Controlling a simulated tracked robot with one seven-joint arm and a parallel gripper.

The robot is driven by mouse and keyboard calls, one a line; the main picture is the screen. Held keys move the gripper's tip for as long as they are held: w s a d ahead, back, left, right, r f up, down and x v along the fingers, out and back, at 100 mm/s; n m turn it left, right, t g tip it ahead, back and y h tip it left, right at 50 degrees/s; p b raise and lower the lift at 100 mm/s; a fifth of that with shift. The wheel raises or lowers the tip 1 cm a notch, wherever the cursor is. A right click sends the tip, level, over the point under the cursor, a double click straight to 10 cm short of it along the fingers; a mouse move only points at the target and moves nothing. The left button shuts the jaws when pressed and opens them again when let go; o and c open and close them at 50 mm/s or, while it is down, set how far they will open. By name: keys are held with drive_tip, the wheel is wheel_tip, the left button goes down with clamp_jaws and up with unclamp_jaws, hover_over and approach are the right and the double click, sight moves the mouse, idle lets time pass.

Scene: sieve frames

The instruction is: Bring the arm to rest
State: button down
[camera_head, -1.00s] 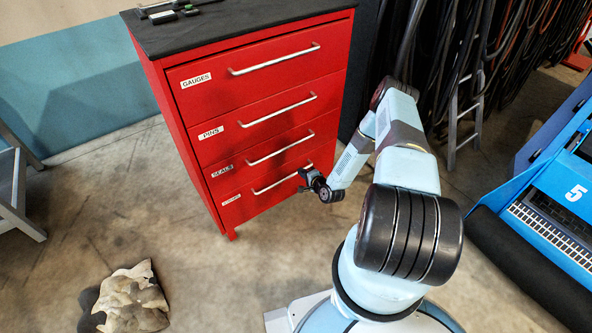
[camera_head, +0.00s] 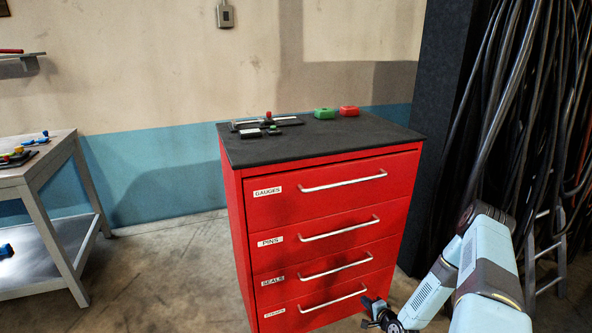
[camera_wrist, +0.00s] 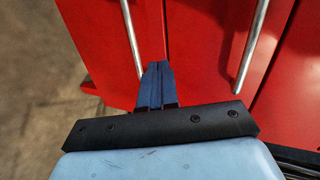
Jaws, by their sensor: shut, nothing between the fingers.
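My arm (camera_head: 485,265) reaches in from the lower right of the head view, bent at its elbow. My gripper (camera_head: 369,302) is at the bottom of that view, in front of the lowest drawer of the red cabinet (camera_head: 232,205). In the wrist view my gripper (camera_wrist: 155,66) has its two dark fingers together with nothing between them. It points at the red drawer fronts, with one silver handle (camera_wrist: 132,38) to its left and another (camera_wrist: 250,45) to its right. I cannot tell how close the fingertips are to the drawer front.
The cabinet has drawers labelled gauges, pins and seals; all look closed. A grey table (camera_head: 50,180) stands left. Hanging cables (camera_head: 510,90) and a ladder (camera_head: 545,250) are at right.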

drive_tip(key=w+d+r+n+g+h, duration=0.1)
drive_tip(key=w+d+r+n, duration=0.15)
drive_tip(key=r, duration=0.45)
drive_tip(key=w+d+r+n+g, duration=0.1)
drive_tip(key=w+r+n, duration=0.15)
drive_tip(key=r, duration=0.45)
drive_tip(key=w+d+r+n+g+h, duration=0.1)
drive_tip(key=w+r+g, duration=0.15)
drive_tip(key=r, duration=0.55)
drive_tip(key=s+r+n+h, duration=0.2)
drive_tip(key=r, duration=1)
drive_tip(key=s+r+n+h, duration=0.1)
drive_tip(key=s+r, duration=0.1)
drive_tip(key=r, duration=1)
drive_tip(key=s+a+r+n+g+h, duration=0.1)
drive_tip(key=s+a+r, duration=0.2)
drive_tip(key=s+r, duration=0.55)
drive_tip(key=s+a+r+n+g, duration=0.1)
drive_tip(key=s+a+r, duration=0.2)
drive_tip(key=s+r, duration=0.6)
drive_tip(key=s+a+r+n, duration=0.1)
drive_tip(key=s+a+r, duration=0.1)
drive_tip(key=s, duration=0.8)
drive_tip(key=s+a+r+n+g+y, duration=0.1)
drive_tip(key=s+a+r, duration=0.2)
drive_tip(key=s, duration=0.6)
drive_tip(key=shift+s+r, duration=0.4)
drive_tip(key=shift+r, duration=0.2)
drive_tip(key=shift+a, duration=0.1)
